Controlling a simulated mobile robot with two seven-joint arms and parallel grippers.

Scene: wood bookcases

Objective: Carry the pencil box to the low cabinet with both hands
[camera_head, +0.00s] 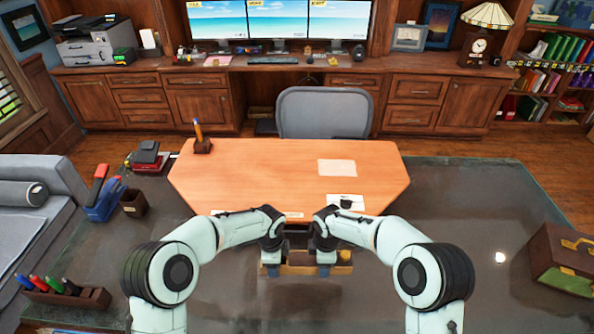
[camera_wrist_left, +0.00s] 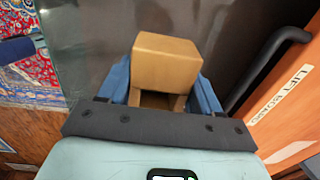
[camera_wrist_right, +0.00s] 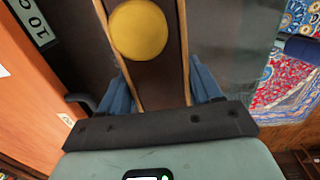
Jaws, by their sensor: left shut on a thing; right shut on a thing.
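The pencil box, a shallow open wooden box (camera_head: 298,269), is in front of me at the near side of the glass-topped desk. My left gripper (camera_head: 271,269) is shut on its left part and my right gripper (camera_head: 323,269) on its right part. In the left wrist view the blue fingers straddle a tan block (camera_wrist_left: 165,62) at the box. In the right wrist view a yellow round piece (camera_wrist_right: 138,30) lies between the thin wooden walls (camera_wrist_right: 185,50). Low wooden cabinets (camera_head: 205,109) line the back wall; I cannot tell which is the task's cabinet.
A raised orange wooden board (camera_head: 270,175) with papers lies ahead on the dark glass desktop (camera_head: 480,210). A pen rack (camera_head: 65,297) stands near left, a brown case (camera_head: 562,260) at right. A grey chair (camera_head: 324,112) stands beyond. Free desktop lies right of the box.

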